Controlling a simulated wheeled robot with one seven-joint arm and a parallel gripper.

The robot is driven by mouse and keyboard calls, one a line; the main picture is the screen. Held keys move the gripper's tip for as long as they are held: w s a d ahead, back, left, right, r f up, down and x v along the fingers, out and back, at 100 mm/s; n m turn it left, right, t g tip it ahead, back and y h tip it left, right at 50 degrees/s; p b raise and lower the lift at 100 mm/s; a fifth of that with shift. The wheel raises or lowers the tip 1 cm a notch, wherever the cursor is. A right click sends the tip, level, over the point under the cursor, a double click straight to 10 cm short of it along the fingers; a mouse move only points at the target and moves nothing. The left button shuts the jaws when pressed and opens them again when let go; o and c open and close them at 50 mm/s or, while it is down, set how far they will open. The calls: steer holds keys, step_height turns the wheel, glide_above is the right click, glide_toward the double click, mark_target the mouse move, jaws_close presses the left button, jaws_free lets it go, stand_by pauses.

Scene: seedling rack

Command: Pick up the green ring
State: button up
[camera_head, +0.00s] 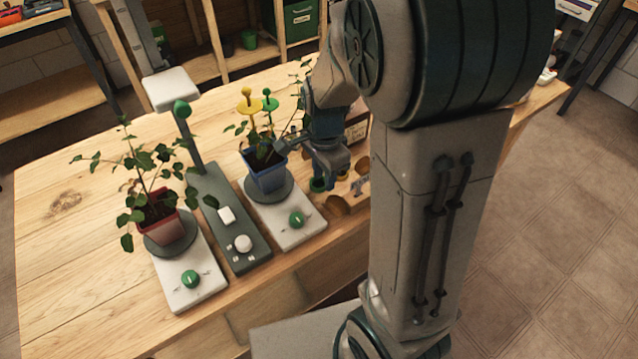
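A small green round piece (318,186), which looks like a ring, sits at the wooden holder (337,205) on the right part of the bench. My gripper (329,178) points down right over the holder, beside or at this green piece. Its fingertips are small and partly hidden, so I cannot tell whether they are open or touch the piece. Another green disc-shaped piece (270,104) is on a stake in the blue pot (266,178), next to a yellow one (248,105).
A red pot (158,217) with a leafy plant stands on a white base (190,289) at left. A grey stand (231,222) with a post is between the plants. My arm hides the bench's right part. The bench's left side is clear.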

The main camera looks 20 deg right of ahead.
mark_target(323, 187)
steer(key=shift+a+f, duration=0.1)
steer(key=shift+f, duration=1.4)
jaws_close()
steer(key=shift+r, duration=0.1)
